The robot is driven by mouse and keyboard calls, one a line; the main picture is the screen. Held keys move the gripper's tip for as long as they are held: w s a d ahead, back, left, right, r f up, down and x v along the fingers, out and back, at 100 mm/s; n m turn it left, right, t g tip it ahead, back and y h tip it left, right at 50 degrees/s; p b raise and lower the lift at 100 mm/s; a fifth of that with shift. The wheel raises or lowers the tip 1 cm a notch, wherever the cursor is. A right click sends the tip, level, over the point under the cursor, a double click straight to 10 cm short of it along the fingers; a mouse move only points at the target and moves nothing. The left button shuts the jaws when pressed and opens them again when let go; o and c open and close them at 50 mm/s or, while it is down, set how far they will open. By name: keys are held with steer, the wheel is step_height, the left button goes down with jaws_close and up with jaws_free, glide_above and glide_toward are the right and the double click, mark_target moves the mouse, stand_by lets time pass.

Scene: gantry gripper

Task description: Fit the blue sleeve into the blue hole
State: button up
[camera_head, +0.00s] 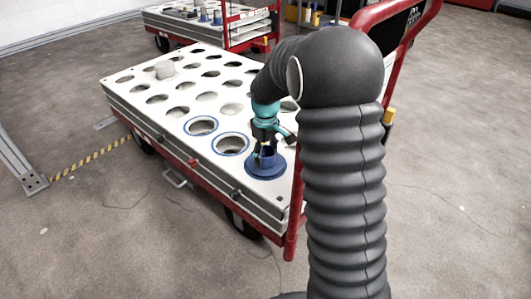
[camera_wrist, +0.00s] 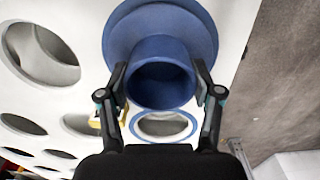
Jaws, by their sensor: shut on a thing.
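The blue sleeve (camera_head: 265,168) is an open tube with a wide round flange, at the near right corner of the white holed cart top (camera_head: 178,135). In the wrist view the sleeve (camera_wrist: 160,85) has its tube end towards the camera. My gripper (camera_wrist: 162,82) has a finger on each side of the tube and is shut on it; it also shows in the head view (camera_head: 265,142). Two blue-ringed holes, a nearer one (camera_head: 232,144) and a farther one (camera_head: 201,126), stand open beside the sleeve. The flange hides what is under it, and I cannot tell whether it touches the top.
Several plain holes cover the rest of the top. The cart's red handle frame (camera_head: 408,45) rises at the right. A second cart (camera_head: 215,25) stands behind. Open floor lies left and right.

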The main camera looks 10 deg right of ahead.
steer(key=shift+f, duration=0.3)
steer(key=o, duration=1.4)
step_height(320, 180, up, 12)
